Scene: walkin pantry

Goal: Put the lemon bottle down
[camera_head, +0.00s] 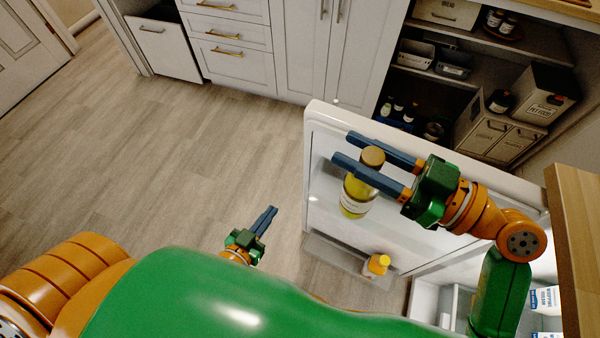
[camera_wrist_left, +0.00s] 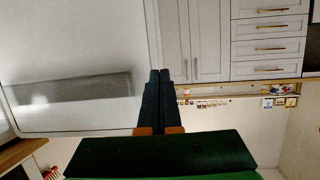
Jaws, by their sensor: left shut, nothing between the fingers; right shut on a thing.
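The lemon bottle (camera_head: 356,194), yellow-green with a brown cap and a pale label, is in my right gripper (camera_head: 345,150). The blue fingers are shut around its upper part, just under the cap. It hangs nearly upright, slightly tilted, in front of the inner face of the open fridge door (camera_head: 318,130), seen above the door's lower shelf (camera_head: 325,255). My left gripper (camera_head: 270,213) is shut and empty, low over the floor to the left of the door. Its closed fingers also show in the left wrist view (camera_wrist_left: 160,75).
A small yellow bottle (camera_head: 377,265) stands on the door's lower shelf. The open fridge interior (camera_head: 425,300) is at lower right, beside a wooden counter edge (camera_head: 575,240). Stocked dark shelves (camera_head: 480,75) and white drawers (camera_head: 235,65) line the back. Floor at left is clear.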

